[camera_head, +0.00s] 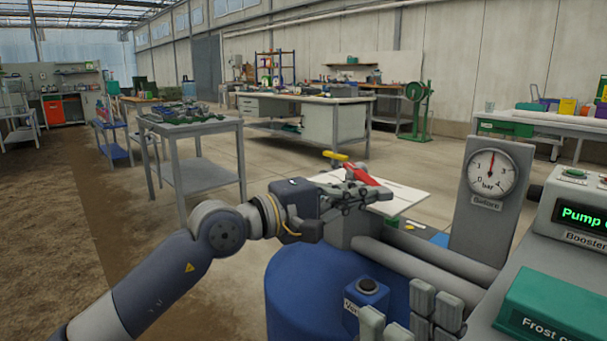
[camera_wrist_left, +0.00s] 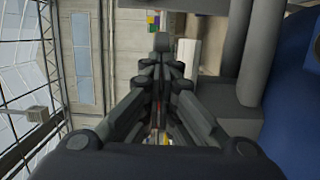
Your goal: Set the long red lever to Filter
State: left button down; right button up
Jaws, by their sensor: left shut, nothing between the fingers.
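The long red lever (camera_head: 358,173) shows in the head view above the grey valve body (camera_head: 350,228), at the blue tank's top. My left gripper (camera_head: 384,193) is shut and empty, lying across in front of the lever and hiding part of it. I cannot tell whether they touch. In the left wrist view the closed fingers (camera_wrist_left: 161,45) fill the middle, with a sliver of red and yellow between their links. Grey blocky fingers of my right gripper (camera_head: 410,312) show at the bottom of the head view; their opening is unclear. No Filter marking is readable.
Grey pipes (camera_head: 440,265) run right from the valve above the blue tank (camera_head: 310,300). A pressure gauge (camera_head: 491,173), a pump display (camera_head: 583,217) and a green box (camera_head: 560,305) stand at right.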

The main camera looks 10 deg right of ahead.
pick_arm(q)
jog(key=shift+s+d, duration=0.25)
jog(key=shift+d, duration=0.5)
